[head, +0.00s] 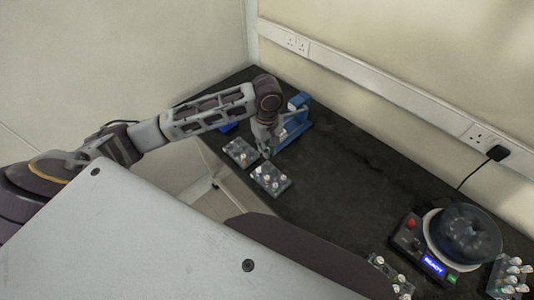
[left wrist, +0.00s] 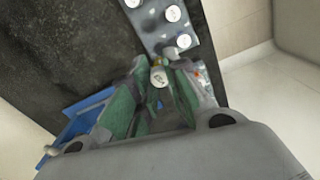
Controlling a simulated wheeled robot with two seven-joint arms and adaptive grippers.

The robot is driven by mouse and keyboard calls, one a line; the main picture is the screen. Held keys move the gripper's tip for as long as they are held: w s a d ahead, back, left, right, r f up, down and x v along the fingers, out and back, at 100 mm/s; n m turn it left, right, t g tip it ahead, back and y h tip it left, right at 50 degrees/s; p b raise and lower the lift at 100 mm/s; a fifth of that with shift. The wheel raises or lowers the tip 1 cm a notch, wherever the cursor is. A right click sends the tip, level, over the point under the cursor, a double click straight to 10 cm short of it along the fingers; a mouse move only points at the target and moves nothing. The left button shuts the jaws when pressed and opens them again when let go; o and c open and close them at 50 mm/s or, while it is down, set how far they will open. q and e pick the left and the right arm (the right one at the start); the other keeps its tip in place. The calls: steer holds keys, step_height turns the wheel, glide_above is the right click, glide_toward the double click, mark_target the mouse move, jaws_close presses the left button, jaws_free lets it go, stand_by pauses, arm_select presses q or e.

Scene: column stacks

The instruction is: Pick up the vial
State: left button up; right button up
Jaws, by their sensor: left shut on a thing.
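My left gripper (head: 266,152) points down above the gap between two small grey racks at the far left of the bench. In the left wrist view its green-padded fingers (left wrist: 158,88) are shut on a vial with a pale round cap (left wrist: 159,77). The vial's body is mostly hidden by the fingers. Just beyond it, a grey rack (left wrist: 155,30) holds other white-capped vials. In the head view one rack (head: 270,180) is just in front of the gripper and another rack (head: 241,153) is to its left. My right gripper is not in view.
A blue stand (head: 298,112) is close behind the gripper. At the right are a round machine with a dark lid (head: 468,232), a control box with a lit display (head: 432,264), and two more vial racks (head: 393,276) (head: 509,277). The dark bench middle (head: 350,190) is clear.

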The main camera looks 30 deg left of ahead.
arm_select(q)
steer(key=shift+r, duration=0.7)
steer(key=shift+s, duration=0.15)
